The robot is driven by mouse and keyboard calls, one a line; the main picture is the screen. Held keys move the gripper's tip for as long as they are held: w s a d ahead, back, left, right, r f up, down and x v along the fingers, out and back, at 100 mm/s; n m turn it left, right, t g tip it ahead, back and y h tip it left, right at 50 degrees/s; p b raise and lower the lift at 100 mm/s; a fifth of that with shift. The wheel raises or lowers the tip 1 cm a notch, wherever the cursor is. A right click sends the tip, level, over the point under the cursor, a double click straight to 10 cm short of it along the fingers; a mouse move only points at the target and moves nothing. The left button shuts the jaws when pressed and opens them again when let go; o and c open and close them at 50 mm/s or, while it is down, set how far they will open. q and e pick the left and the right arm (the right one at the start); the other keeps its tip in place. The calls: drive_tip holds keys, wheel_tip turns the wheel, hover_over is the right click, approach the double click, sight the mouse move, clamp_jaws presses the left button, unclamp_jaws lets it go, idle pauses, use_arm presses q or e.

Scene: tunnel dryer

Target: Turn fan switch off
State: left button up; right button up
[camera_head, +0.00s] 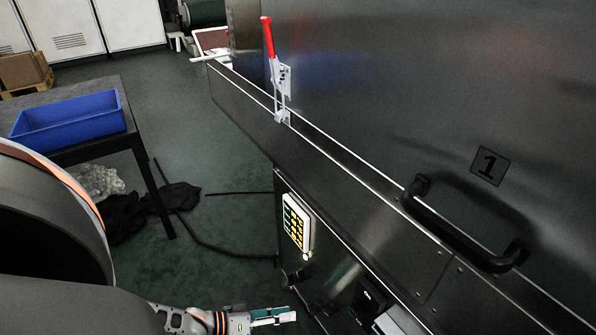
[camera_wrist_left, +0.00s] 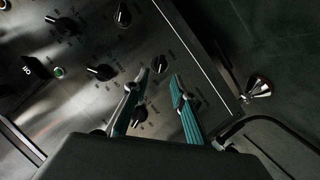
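The control panel (camera_wrist_left: 90,45) of the dryer fills much of the left wrist view and carries several black rotary knobs. My left gripper (camera_wrist_left: 160,82) is open over it, with teal finger pads apart. One knob (camera_wrist_left: 160,63) shows just beyond the gap between the fingertips. Another knob (camera_wrist_left: 139,116) shows between the fingers, nearer the palm. Whether the fingers touch any knob cannot be told. The labels are too small to read, so I cannot tell which knob is the fan switch. In the head view my left gripper (camera_head: 272,317) is low, near the dryer's front face. My right gripper is not in view.
A keypad unit (camera_head: 297,223) is on the dryer's front. Above are a black handle (camera_head: 465,228) and a red-handled clamp (camera_head: 268,38). A blue bin (camera_head: 70,122) stands on a table at left. Dark cloth (camera_head: 128,212) and a hose lie on the green floor.

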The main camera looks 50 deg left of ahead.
use_arm(q)
drive_tip(key=shift+v, duration=2.35)
drive_tip(key=shift+r, duration=0.1)
